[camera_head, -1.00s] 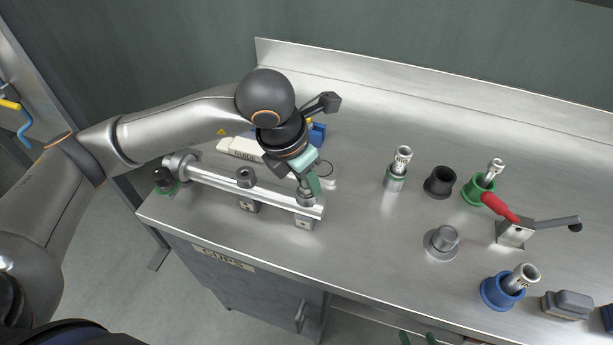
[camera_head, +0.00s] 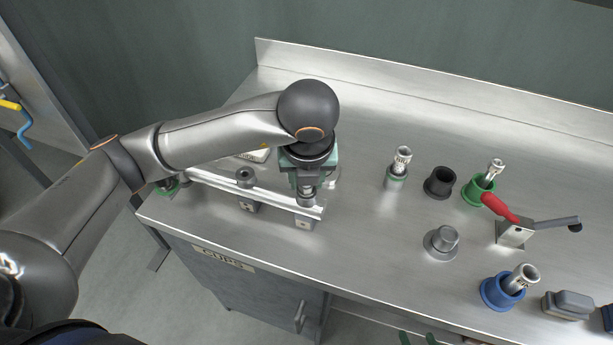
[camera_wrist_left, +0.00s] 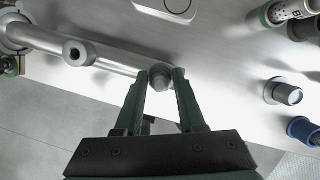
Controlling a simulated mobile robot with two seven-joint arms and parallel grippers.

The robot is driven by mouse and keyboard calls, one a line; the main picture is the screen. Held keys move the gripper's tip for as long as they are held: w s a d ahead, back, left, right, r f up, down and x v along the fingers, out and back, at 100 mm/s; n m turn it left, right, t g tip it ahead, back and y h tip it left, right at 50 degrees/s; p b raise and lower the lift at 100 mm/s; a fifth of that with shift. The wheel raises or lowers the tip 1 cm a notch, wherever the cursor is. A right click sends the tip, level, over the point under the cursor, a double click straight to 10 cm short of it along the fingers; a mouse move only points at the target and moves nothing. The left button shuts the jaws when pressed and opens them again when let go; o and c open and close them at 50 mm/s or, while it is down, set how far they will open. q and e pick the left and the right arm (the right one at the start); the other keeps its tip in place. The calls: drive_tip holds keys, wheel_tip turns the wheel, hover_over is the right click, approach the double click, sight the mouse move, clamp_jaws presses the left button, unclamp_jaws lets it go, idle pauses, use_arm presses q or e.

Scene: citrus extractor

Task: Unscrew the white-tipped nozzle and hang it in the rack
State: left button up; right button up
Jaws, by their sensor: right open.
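A metal manifold bar (camera_head: 215,181) lies along the left front of the bench, with a dark round fitting (camera_head: 245,177) near its middle. My left gripper (camera_head: 307,188) points down at the fitting (camera_head: 307,199) on the bar's right end. In the left wrist view its two green fingers (camera_wrist_left: 160,85) stand on either side of that grey fitting (camera_wrist_left: 161,76); whether they touch it is unclear. I cannot make out a white tip on it. I cannot identify a rack.
The back of the bench is clear.

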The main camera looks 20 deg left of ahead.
use_arm(q)
drive_tip(key=shift+o, duration=1)
drive_tip(key=m+h, duration=0.1)
drive_tip(key=m, duration=0.3)
drive_tip(key=shift+a, duration=0.1)
drive_tip(key=m+h, duration=0.1)
drive_tip(key=m, duration=0.2)
drive_tip(key=shift+m, duration=0.4)
drive_tip(key=m+h, duration=0.1)
drive_tip(key=m, duration=0.3)
drive_tip(key=shift+g, duration=0.3)
